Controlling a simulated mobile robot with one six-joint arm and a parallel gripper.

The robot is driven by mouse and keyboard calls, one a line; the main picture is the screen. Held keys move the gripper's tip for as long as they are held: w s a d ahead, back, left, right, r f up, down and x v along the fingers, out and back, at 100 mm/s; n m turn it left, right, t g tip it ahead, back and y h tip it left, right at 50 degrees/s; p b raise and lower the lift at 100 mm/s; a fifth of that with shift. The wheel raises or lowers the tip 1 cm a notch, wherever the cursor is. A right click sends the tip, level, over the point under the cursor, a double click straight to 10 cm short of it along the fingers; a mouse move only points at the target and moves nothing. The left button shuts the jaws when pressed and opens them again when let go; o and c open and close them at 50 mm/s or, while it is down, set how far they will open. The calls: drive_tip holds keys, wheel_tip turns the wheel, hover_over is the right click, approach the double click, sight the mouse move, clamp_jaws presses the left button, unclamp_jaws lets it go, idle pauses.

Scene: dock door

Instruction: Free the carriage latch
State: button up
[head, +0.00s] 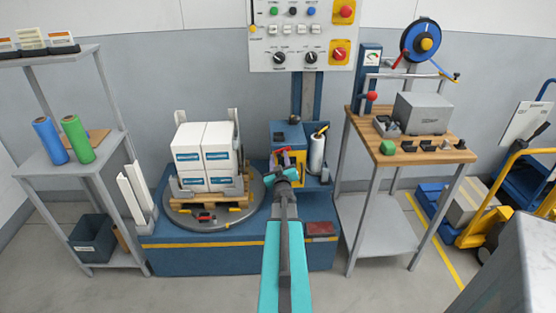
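The blue carriage (287,134) sits low on the mast of the wrapping machine, with a white film roll (317,154) at its right side. Small red, yellow and purple parts (287,157) show on the carriage front, right at the end of my arm. I cannot tell which of them is the latch. My gripper (286,167) is in front of these parts, at the far end of my teal arm. My wrist covers the lower carriage. I cannot tell whether the fingers are open, shut or touching anything.
A turntable (182,222) with white cartons (205,150) on a pallet stands close on the left. A wooden-topped bench (440,152) stands on the right. A control panel (300,35) hangs above. A grey shelf (85,165) is far left. Floor in front is clear.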

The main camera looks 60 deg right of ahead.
drive_tip(key=shift+c, duration=0.4)
clamp_jaws()
drive_tip(key=shift+r+m+b, duration=0.2)
drive_tip(key=shift+m+b, duration=0.35)
drive_tip(key=shift+m, duration=0.05)
drive_tip(key=shift+r+m+b, duration=0.2)
drive_tip(key=shift+r+m, duration=0.15)
drive_tip(key=shift+m, duration=0.4)
drive_tip(key=shift+r+m+b, duration=0.2)
drive_tip(key=shift+r+m, duration=0.1)
drive_tip(key=shift+m, duration=0.45)
drive_tip(key=shift+o, duration=0.4)
unclamp_jaws()
